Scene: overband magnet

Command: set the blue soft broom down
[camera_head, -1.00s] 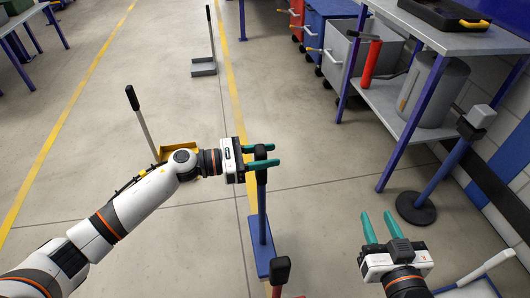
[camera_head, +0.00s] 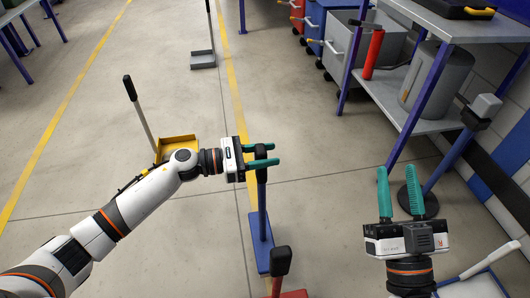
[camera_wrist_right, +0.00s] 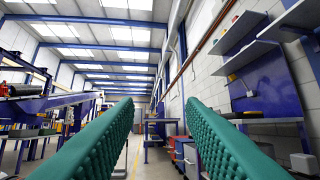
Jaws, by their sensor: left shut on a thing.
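The blue soft broom (camera_head: 261,230) stands roughly upright with its blue head low, at or near the floor; whether it touches cannot be told. My left gripper (camera_head: 270,155) is shut on its handle near the black top end, one teal finger on either side. My right gripper (camera_head: 401,195) is open and empty at the right, well apart from the broom. Its two teal fingers also show spread in the right wrist view (camera_wrist_right: 158,130), with nothing between them.
A red tool with a black grip (camera_head: 281,262) stands just in front of the broom. A yellow dustpan (camera_head: 178,148) is behind my left arm, a grey dustpan (camera_head: 203,61) further back. A shelf table (camera_head: 405,105) and a post (camera_head: 450,160) are at the right. Open floor lies left.

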